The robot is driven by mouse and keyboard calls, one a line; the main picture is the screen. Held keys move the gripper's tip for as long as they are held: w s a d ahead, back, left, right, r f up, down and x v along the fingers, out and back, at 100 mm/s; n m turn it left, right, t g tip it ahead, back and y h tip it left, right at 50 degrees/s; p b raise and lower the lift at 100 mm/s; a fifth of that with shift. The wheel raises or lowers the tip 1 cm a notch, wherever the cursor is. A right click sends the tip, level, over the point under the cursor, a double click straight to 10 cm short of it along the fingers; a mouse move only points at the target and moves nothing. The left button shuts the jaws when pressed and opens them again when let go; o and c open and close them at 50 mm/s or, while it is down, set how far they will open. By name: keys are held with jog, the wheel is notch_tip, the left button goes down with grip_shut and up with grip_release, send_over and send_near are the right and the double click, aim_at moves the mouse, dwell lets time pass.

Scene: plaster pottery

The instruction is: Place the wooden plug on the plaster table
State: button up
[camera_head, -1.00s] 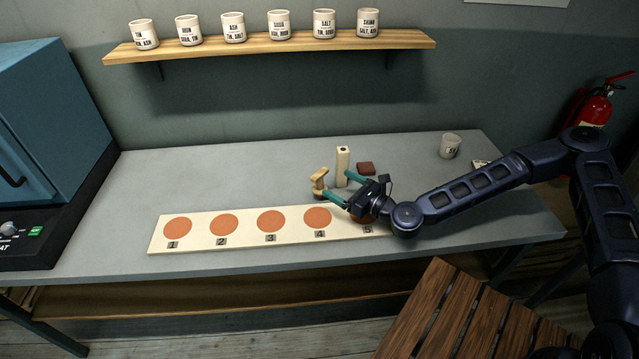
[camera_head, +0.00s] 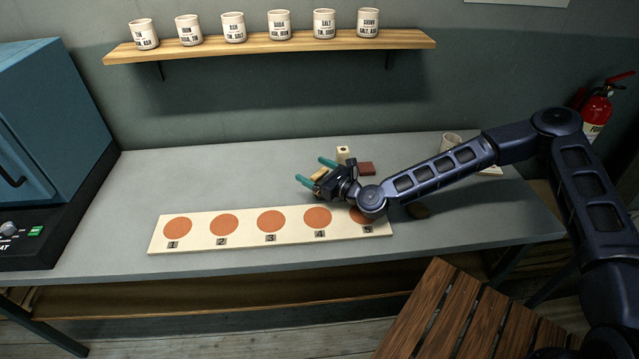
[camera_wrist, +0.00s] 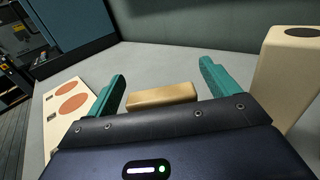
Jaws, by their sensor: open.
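A light wooden piece, probably the wooden plug (camera_wrist: 162,97), shows in the wrist view as a pale bar lying crosswise between my fingers. In the head view a tan bit of it (camera_head: 319,174) shows between the fingers; the rest is hidden by my gripper. My gripper (camera_head: 315,171) is open, with its two teal fingers spread to either side of the piece. I cannot tell whether either finger touches it. The grey table (camera_head: 230,175) lies under both. A cream upright block with a dark hole (camera_wrist: 290,75) stands right of my fingers in the wrist view.
A cream strip with numbered orange circles (camera_head: 248,239) lies along the front; my arm partly covers its right end. The table's left part is clear.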

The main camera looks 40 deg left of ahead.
jog(key=c, duration=1.1)
notch_tip(320, 180, up, 20)
